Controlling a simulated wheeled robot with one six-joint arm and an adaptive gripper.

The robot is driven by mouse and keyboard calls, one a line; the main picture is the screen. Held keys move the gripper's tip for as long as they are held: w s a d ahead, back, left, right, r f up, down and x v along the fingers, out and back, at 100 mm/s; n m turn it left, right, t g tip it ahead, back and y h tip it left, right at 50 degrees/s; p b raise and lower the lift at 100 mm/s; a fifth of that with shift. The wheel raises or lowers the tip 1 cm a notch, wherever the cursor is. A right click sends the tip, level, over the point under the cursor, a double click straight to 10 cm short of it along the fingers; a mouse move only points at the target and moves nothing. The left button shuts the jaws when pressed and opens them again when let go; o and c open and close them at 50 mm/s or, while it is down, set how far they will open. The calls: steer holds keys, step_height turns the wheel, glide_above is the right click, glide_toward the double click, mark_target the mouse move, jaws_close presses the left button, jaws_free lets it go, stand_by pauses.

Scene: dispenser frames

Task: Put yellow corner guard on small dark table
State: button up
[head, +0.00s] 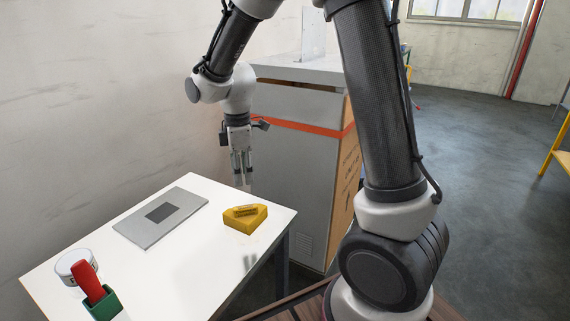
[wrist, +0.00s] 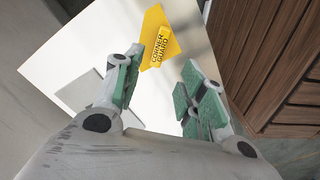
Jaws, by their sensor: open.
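The yellow corner guard (head: 240,225) lies on the white table, near its right corner. In the wrist view the corner guard (wrist: 158,24) shows beyond my fingertips, with the words "CORNER GUARD" on it. My gripper (head: 241,180) is open and empty, pointing down above the table's far edge, apart from the guard. Its green-padded fingers (wrist: 163,60) are spread in the wrist view. A dark brown slatted wooden surface (wrist: 262,45) shows at right there, and its edge (head: 300,304) at the bottom of the head view. It may be the small dark table; most of it is hidden.
The white table (head: 180,270) also holds a grey plate with a dark rectangle (head: 160,217), a round white item (head: 66,263) and a red-topped item in a green holder (head: 103,304). A grey cabinet (head: 285,170) stands behind, and a wall at left.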

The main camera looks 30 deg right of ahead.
steer(key=s+d+r+m+t, duration=0.2)
steer(key=s+d+r+m, duration=0.5)
steer(key=s+d+r, duration=0.3)
steer(key=s+d+r+m+t, duration=0.1)
steer(key=s+d+r+m, duration=0.1)
steer(key=s, duration=0.4)
steer(key=s+d+r+m+t, duration=0.1)
steer(key=s+d+r+m, duration=0.1)
steer(key=s+m, duration=0.4)
steer(key=shift+s+d+r+m, duration=0.3)
steer(key=shift+s+d+m, duration=0.1)
steer(key=shift+d, duration=0.5)
